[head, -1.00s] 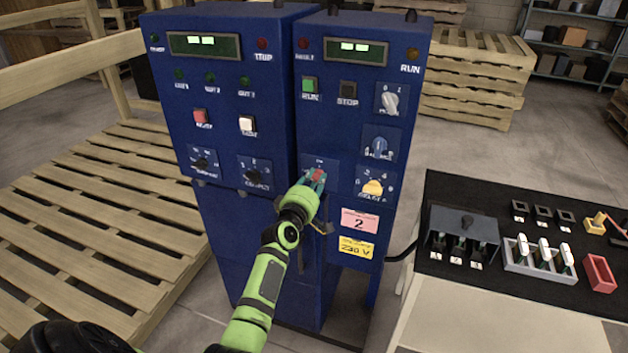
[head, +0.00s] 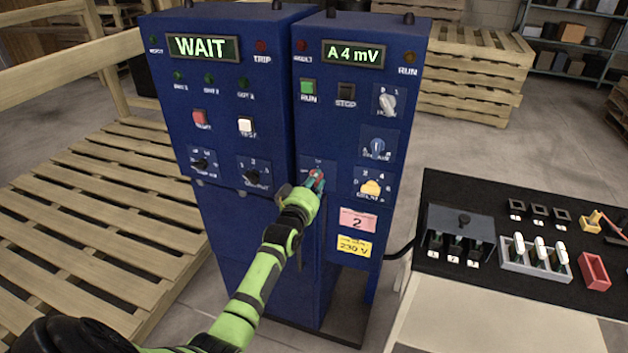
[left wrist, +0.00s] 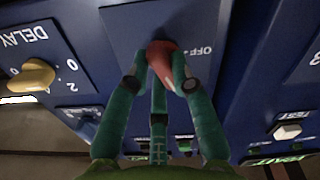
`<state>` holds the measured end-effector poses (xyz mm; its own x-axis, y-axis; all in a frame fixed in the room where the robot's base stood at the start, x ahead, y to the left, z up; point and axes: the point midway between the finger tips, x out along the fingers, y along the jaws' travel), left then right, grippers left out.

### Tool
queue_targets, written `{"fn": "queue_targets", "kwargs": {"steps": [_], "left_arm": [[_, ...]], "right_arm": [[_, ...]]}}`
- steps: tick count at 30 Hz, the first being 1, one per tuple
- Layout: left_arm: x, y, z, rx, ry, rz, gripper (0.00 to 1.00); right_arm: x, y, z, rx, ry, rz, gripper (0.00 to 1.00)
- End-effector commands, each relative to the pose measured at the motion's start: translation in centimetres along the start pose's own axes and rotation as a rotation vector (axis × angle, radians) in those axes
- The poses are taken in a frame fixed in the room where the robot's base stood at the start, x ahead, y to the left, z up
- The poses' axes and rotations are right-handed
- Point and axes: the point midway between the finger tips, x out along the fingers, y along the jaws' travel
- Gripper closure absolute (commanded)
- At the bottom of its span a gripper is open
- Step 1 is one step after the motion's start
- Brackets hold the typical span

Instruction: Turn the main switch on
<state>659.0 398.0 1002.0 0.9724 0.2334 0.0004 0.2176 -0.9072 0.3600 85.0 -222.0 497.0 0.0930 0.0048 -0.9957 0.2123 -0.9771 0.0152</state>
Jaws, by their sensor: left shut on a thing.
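The main switch is a red rotary knob on a blue plate of the right cabinet; it shows in the head view (head: 316,175) and in the left wrist view (left wrist: 161,60). An "OFF" mark is beside it in the wrist view. My left gripper (head: 314,183) reaches the panel, and its teal fingers (left wrist: 160,75) are shut on the red knob, one on each side. The fingers hide part of the knob. The left display (head: 204,47) reads "WAIT" and the right display (head: 353,53) reads "A 4 mV". My right gripper is not in view.
A black table (head: 440,200) with switch parts and a red bin (head: 594,271) stands at right. Wooden pallets (head: 90,220) lie at left.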

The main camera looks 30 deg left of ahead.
Motion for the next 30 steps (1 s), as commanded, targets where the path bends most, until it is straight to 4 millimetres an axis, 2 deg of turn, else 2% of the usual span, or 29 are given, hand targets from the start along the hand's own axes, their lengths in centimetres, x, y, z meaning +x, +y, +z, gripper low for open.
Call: {"fn": "queue_targets", "kwargs": {"steps": [13, 30], "left_arm": [[0.06, 0.1, -0.12, 0.303, 0.006, 0.002, 1.0], [0.07, 0.07, -0.09, 0.386, 0.006, 0.001, 1.0]], "right_arm": [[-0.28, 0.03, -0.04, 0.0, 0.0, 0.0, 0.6], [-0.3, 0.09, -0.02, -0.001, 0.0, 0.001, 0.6]]}}
